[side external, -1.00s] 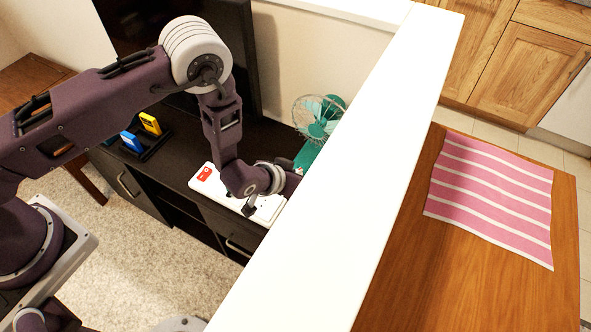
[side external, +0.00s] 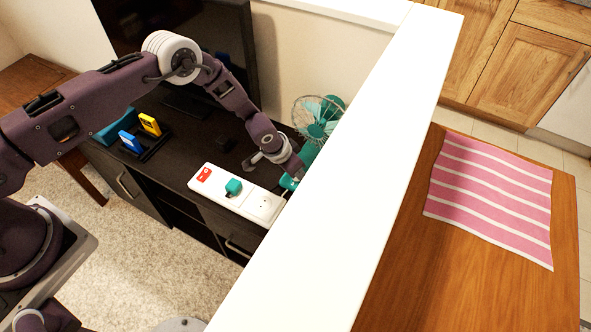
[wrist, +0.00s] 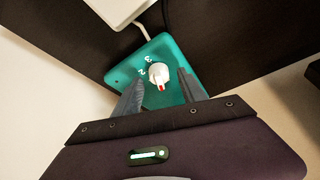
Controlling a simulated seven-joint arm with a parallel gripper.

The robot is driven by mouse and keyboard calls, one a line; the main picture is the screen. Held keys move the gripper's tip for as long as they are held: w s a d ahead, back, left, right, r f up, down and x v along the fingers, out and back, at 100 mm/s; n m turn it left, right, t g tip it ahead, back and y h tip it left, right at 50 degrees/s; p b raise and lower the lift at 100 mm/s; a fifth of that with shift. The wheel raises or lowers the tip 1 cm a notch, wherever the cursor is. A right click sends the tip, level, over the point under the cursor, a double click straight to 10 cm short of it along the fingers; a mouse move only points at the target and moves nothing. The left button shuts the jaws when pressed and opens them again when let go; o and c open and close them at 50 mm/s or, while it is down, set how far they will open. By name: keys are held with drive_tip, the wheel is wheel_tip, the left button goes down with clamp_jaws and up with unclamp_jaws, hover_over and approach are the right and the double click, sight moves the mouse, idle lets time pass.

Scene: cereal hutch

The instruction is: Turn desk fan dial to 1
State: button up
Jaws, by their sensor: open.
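The teal desk fan (side external: 318,130) with a wire cage stands on the dark cabinet, partly hidden by the white partition. Its teal base (wrist: 124,74) fills the middle of the wrist view. A white dial (wrist: 158,78) with a red mark sits on the base, and the digits 3 and 2 show to its left. The red mark points toward my gripper, at the bottom of the picture. My gripper (wrist: 162,84) is open, with its two dark fingers on either side of the dial; I cannot tell whether they touch it. In the side view my gripper (side external: 298,174) is at the fan's base.
A white power strip (side external: 222,196) with a red switch and a teal plug (side external: 233,187) lies on the cabinet (side external: 180,160). A monitor (side external: 190,50) stands behind. The white partition (side external: 350,180) rises close to the gripper's right.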

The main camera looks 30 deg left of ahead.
drive_tip(key=shift+f, duration=0.2)
clamp_jaws()
drive_tip(key=shift+m, duration=0.4)
drive_tip(key=shift+w+a+m+h, duration=0.1)
drive_tip(key=shift+m+h, duration=0.5)
drive_tip(key=shift+m, duration=0.4)
drive_tip(key=shift+w+m+g+h, duration=0.1)
drive_tip(key=shift+m+g+h, duration=0.2)
drive_tip(key=shift+m, duration=0.8)
drive_tip(key=shift+w+m+g+h, duration=0.15)
drive_tip(key=shift+m+g, duration=0.25)
drive_tip(key=shift+m, duration=0.7)
drive_tip(key=shift+s, duration=0.1)
